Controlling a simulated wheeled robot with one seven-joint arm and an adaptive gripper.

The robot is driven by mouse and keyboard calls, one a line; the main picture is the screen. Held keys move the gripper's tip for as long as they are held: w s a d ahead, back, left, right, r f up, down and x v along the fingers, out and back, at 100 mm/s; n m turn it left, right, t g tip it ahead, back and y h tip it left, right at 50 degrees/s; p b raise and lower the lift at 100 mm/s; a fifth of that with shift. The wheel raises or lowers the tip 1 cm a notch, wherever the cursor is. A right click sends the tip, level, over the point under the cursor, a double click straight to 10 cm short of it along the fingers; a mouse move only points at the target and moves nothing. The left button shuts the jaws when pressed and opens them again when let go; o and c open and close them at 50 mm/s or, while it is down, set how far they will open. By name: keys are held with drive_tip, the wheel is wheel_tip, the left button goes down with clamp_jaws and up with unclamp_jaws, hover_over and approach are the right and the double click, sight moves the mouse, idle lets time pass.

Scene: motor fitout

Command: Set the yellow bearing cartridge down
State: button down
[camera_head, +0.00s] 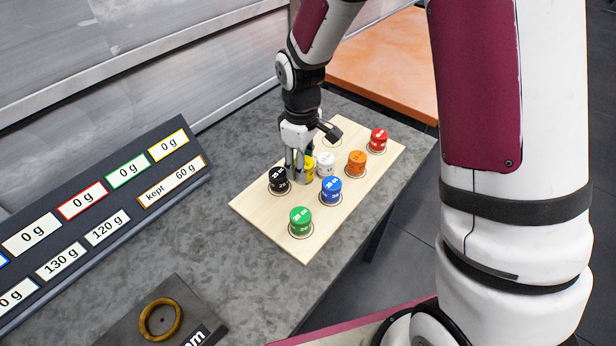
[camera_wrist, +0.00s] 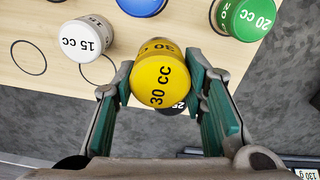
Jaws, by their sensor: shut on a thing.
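The yellow bearing cartridge (camera_wrist: 160,80), marked 30 cc, is a round canister between the two green-padded fingers of my gripper (camera_wrist: 158,86). My gripper is shut on it. In the head view, my gripper (camera_head: 297,162) points down over the wooden board (camera_head: 265,212), and the yellow cartridge (camera_head: 309,167) shows partly behind the fingers, between the black and white canisters. It looks larger than its neighbours in the wrist view. I cannot tell whether its base touches the board.
Black (camera_head: 279,180), white (camera_head: 325,164), blue (camera_head: 331,189), green (camera_head: 301,221), orange (camera_head: 357,163) and red (camera_head: 378,140) canisters stand close around on the board. Bare marked circles show in the wrist view. A sloped readout panel (camera_head: 105,205) and a brass-coloured ring (camera_head: 161,319) are at left.

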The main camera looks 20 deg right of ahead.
drive_tip(key=shift+f, duration=2.7)
drive_tip(key=shift+a, duration=0.1)
drive_tip(key=shift+f, duration=0.2)
drive_tip(key=c, duration=1)
unclamp_jaws()
drive_tip(key=shift+r, duration=0.1)
wheel_tip(320, 180, up, 12)
drive_tip(key=shift+r, duration=0.2)
